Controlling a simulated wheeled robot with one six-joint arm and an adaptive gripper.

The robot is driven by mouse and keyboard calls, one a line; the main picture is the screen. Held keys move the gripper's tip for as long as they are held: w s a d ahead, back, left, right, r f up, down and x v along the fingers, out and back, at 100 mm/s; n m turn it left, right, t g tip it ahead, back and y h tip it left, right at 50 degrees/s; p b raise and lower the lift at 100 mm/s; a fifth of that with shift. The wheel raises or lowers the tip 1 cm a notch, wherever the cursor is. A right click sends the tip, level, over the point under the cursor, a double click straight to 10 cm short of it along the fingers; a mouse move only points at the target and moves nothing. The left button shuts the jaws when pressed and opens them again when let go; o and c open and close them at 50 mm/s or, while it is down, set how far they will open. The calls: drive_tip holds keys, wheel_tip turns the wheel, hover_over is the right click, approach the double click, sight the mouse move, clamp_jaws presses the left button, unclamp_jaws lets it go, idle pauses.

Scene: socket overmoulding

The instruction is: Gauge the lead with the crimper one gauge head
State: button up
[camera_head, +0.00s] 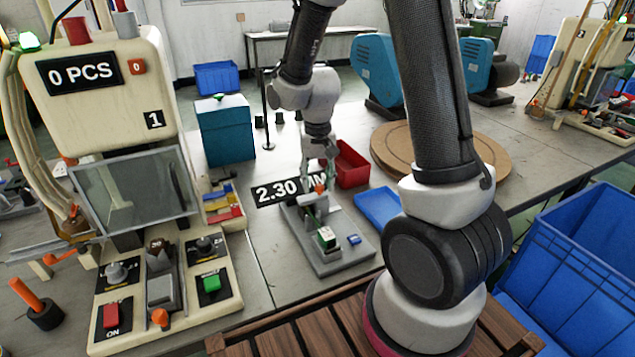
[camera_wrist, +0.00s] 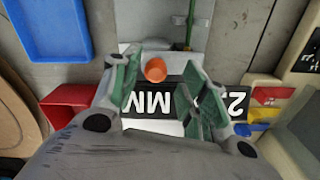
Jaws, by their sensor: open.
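The gauge stand (camera_head: 335,262) is a grey plate on the bench next to crimper one, with a black display (camera_head: 277,192) reading 2.30 MM. An orange knob (camera_head: 319,188) sits at its far end and also shows in the wrist view (camera_wrist: 155,69). A thin green lead (camera_head: 318,220) appears to lie along the stand; part of it shows in the wrist view (camera_wrist: 190,22). My gripper (camera_head: 318,170) is above the knob end. In the wrist view its green-padded fingers (camera_wrist: 158,78) are open and empty, apart on either side of the knob. Contact cannot be told.
Crimper one (camera_head: 105,110), reading 0 PCS, stands close on the left. A red bin (camera_head: 351,166) is just behind my gripper, and a blue tray (camera_head: 378,207) lies right of the stand. A round wooden board (camera_head: 490,160) and blue crate (camera_head: 580,260) are further right.

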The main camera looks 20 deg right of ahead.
wheel_tip(320, 180, up, 11)
idle(0.3)
drive_tip(key=shift+r, duration=0.1)
drive_tip(key=s+d+r+n+t, duration=0.1)
drive_tip(key=s+r, duration=0.4)
drive_tip(key=s, duration=0.5)
drive_tip(key=s+d+r+n+t, duration=0.2)
drive_tip(key=s+d+r, duration=0.3)
drive_tip(key=s, duration=0.4)
drive_tip(key=shift+s+d+r+t, duration=0.2)
drive_tip(key=shift+s+r+t, duration=0.2)
drive_tip(key=shift+t, duration=0.3)
